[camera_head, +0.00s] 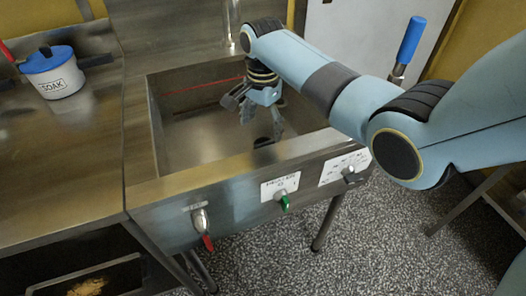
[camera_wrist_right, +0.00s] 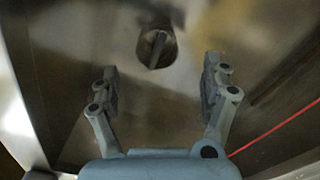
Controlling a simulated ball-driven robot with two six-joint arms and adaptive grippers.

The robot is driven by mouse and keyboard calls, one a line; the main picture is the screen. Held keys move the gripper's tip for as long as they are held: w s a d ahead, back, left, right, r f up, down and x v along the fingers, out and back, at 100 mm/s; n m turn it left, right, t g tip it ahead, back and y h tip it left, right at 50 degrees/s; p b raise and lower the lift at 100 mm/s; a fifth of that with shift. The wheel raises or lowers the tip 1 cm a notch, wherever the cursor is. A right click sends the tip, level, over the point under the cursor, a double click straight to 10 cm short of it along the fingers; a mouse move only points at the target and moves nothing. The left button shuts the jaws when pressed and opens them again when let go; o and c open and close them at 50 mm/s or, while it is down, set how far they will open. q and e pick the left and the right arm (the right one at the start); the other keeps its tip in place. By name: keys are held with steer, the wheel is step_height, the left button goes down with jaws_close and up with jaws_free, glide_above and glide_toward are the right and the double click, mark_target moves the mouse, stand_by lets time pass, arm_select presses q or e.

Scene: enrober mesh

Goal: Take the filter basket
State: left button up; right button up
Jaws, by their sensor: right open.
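My right gripper (camera_head: 262,108) reaches down into a steel tank (camera_head: 225,172), with its fingers spread. In the right wrist view my gripper (camera_wrist_right: 160,88) is open and nothing is between its fingers. Ahead of the fingers, a round dark fitting with a bar across it (camera_wrist_right: 157,47) sits on the tank floor, apart from the fingertips. It looks like the filter basket, but I cannot be sure. In the head view a small dark part of it (camera_head: 263,142) shows below the gripper. My left gripper is not in view.
The tank walls and front rim surround my right gripper. A red line (camera_head: 200,86) runs along the back wall. The front panel carries a red-handled valve (camera_head: 203,229) and a green knob (camera_head: 283,201). A blue-lidded SOAK pot (camera_head: 52,73) stands on the left counter. A blue handle (camera_head: 410,40) stands upright at right.

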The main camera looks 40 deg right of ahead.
mark_target(265, 143)
steer(key=f, duration=0.3)
steer(key=f+b, duration=0.1)
steer(key=f, duration=0.3)
steer(key=shift+s+d+f, duration=0.1)
steer(key=shift+s+f, duration=0.1)
steer(key=c, duration=1.3)
steer(key=shift+o, duration=0.2)
steer(key=shift+r, duration=0.15)
